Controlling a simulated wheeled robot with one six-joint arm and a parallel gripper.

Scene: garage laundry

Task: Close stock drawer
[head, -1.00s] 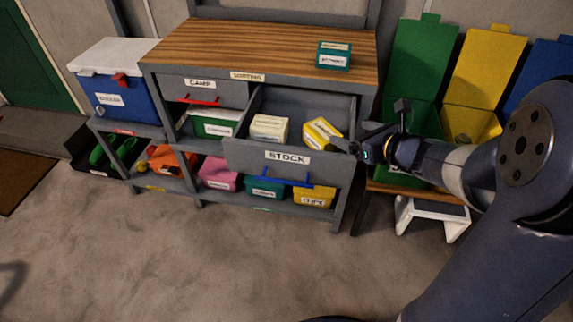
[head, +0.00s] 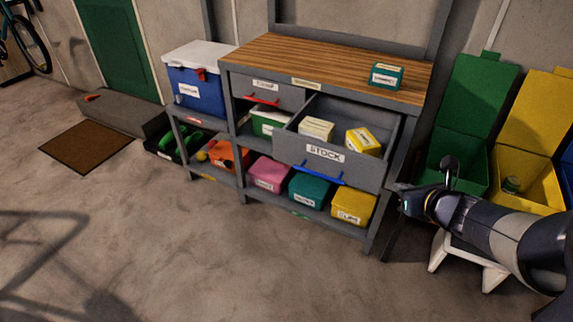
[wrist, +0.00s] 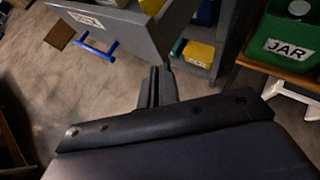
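The stock drawer (head: 325,155) is pulled out of the workbench, its grey front facing the room, with a STOCK label and a blue handle (head: 320,175). A cream box (head: 316,129) and a yellow box (head: 363,141) lie inside it. My gripper (head: 398,188) is to the right of the drawer front, near its right end, with nothing held. In the wrist view the gripper fingers (wrist: 160,86) are close together, and the drawer front (wrist: 130,32) with its blue handle (wrist: 98,51) is beyond them to the upper left. I cannot tell whether they touch.
The closed camp drawer (head: 268,94) is left of the stock drawer. Several coloured bins, including a yellow one (head: 353,207), sit on the shelf below. Open green (head: 460,160) and yellow (head: 525,180) bins and a white step stool (head: 466,262) are at right. Floor in front is clear.

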